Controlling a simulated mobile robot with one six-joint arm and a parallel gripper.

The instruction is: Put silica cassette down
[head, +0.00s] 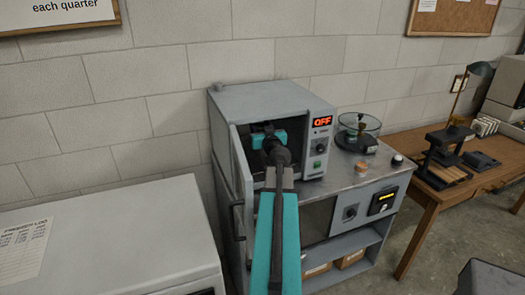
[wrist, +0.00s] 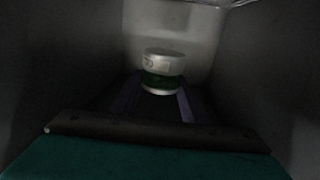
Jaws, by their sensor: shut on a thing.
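The silica cassette (wrist: 163,66) is a small cylinder with a white top, a green band and a white base. It stands upright in the wrist view, at the far end of my fingers. My gripper (wrist: 161,92) is shut on it inside the dark chamber of the grey oven (head: 264,100). The oven's door (head: 241,175) stands open on the left and its display reads OFF. In the head view my arm hides the cassette and the fingertips. I cannot tell whether the cassette touches the chamber floor.
The chamber walls stand close on both sides of my gripper. A glass dish-like device (head: 358,128) and a small orange-brown jar (head: 370,144) stand on the bench right of the oven. A white freezer (head: 110,240) is at left, a wooden table (head: 440,195) at right.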

